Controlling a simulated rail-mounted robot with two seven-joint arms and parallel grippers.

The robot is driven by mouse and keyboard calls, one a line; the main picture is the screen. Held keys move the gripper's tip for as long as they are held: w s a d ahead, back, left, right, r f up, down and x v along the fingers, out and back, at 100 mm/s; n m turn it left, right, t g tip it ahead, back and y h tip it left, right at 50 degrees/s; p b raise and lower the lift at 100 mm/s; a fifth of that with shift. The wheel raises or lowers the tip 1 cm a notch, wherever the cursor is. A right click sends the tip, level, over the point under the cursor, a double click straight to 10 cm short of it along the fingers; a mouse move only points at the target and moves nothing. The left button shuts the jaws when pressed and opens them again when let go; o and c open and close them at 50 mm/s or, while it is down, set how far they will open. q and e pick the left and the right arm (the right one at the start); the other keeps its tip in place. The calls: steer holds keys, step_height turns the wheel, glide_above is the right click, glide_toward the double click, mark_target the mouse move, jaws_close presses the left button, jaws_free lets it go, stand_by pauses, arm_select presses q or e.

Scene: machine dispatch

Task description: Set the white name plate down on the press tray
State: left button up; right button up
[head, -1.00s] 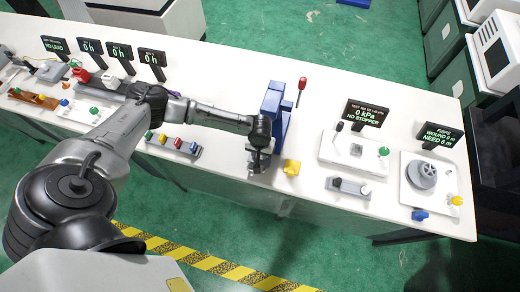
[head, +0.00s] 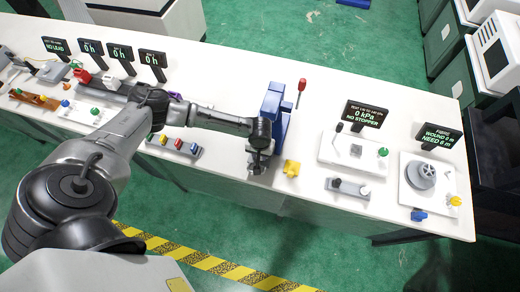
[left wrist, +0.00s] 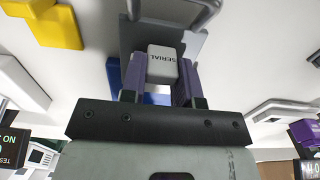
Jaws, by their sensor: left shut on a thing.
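The white name plate (left wrist: 162,68), printed "SERIAL", sits between the purple fingers of my left gripper (left wrist: 160,78) in the left wrist view. The gripper is shut on it. In the head view my left gripper (head: 259,162) hangs in front of the blue press (head: 282,122), at the table's front edge, and the plate cannot be made out there. A grey tray-like surface (left wrist: 150,38) lies just beyond the plate in the left wrist view. I cannot tell whether the plate touches it. My right gripper is not in view.
A yellow block (head: 292,168) stands just right of the gripper. The press has a red-knobbed lever (head: 301,88). A button strip (head: 174,144) lies to the left. A white pressure-test panel (head: 335,155) stands to the right. The white table (head: 225,75) is clear behind.

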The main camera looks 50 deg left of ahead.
arm_select(q)
steer(key=shift+f, duration=0.45)
steer(key=o, duration=1.1)
steer(key=shift+c, duration=0.2)
step_height(320, 180, up, 14)
steer(key=p, duration=0.1)
steer(key=shift+f, duration=0.1)
